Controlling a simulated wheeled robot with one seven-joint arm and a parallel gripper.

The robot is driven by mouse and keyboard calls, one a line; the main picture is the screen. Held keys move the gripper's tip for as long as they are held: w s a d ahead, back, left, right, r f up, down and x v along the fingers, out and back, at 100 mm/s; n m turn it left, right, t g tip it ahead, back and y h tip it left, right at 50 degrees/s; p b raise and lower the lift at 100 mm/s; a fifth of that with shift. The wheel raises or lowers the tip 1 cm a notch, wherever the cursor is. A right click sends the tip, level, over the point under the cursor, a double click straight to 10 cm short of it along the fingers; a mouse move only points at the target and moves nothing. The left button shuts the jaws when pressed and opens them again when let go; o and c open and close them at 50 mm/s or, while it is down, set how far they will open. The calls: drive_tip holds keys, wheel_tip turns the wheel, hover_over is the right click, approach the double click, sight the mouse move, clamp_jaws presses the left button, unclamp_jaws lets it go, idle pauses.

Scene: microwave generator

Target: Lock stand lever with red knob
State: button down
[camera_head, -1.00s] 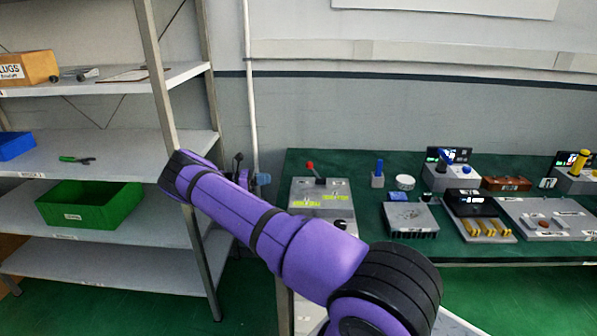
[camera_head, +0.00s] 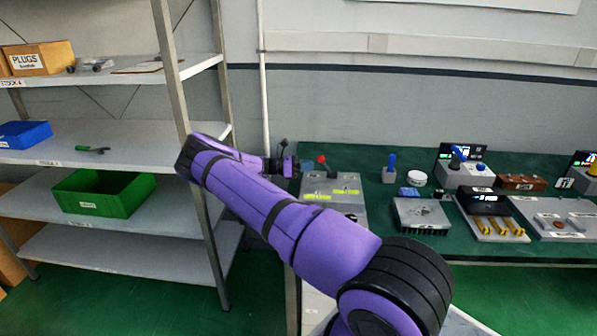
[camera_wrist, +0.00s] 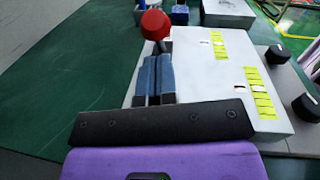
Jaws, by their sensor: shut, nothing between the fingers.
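The red knob (camera_wrist: 154,25) tops a lever on the grey stand (camera_wrist: 215,80), which has yellow labels and black knobs on its right side in the wrist view. In the head view the red knob (camera_head: 321,159) shows at the stand's (camera_head: 335,205) back left, at the left end of the green table. My gripper (camera_wrist: 163,62) is shut and empty, its blue fingers together. In the wrist view the fingertips point at the lever just below the red knob. I cannot tell whether they touch it. In the head view my gripper (camera_head: 300,167) is just left of the knob.
The green table (camera_head: 370,165) carries several devices to the right, including a blue-topped peg (camera_head: 390,165) and a white round piece (camera_head: 417,178). A metal shelf with a green bin (camera_head: 104,192) and a blue bin (camera_head: 24,134) stands at the left.

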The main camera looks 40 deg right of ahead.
drive_tip(key=shift+s+d+r, duration=0.25)
drive_tip(key=shift+d+r, duration=0.1)
drive_tip(key=shift+r, duration=0.05)
